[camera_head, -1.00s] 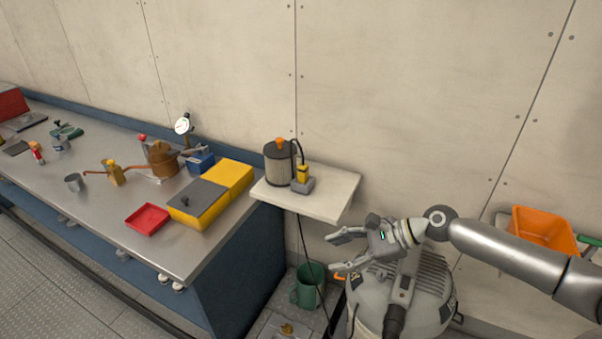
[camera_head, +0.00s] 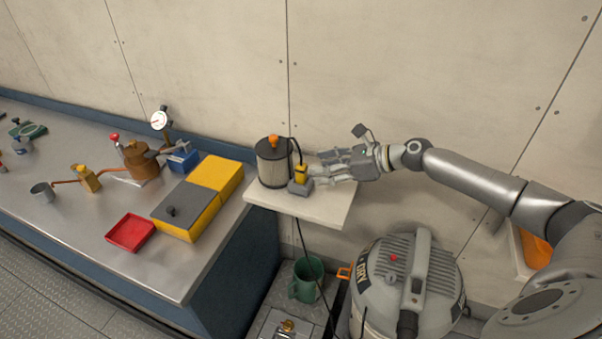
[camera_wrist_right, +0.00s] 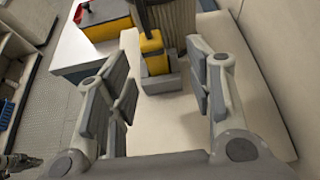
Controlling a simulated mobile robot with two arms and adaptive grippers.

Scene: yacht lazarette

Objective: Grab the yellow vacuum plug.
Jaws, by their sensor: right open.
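The yellow vacuum plug (camera_head: 301,174) stands upright in a grey block on the small white wall shelf (camera_head: 318,208). A black cord rises from its top. My right gripper (camera_head: 318,176) is open just to the right of the plug, its fingers over the shelf. In the right wrist view the plug (camera_wrist_right: 153,53) lies ahead between the two open fingers (camera_wrist_right: 160,88), a little beyond their tips. The grey block (camera_wrist_right: 158,80) is at its foot. My left gripper is not in view.
A grey cylindrical filter (camera_head: 271,166) with an orange knob stands close left of the plug. The grey vacuum (camera_head: 405,280) stands below right of the shelf. The steel bench (camera_head: 90,220) with a yellow box (camera_head: 213,178) is left.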

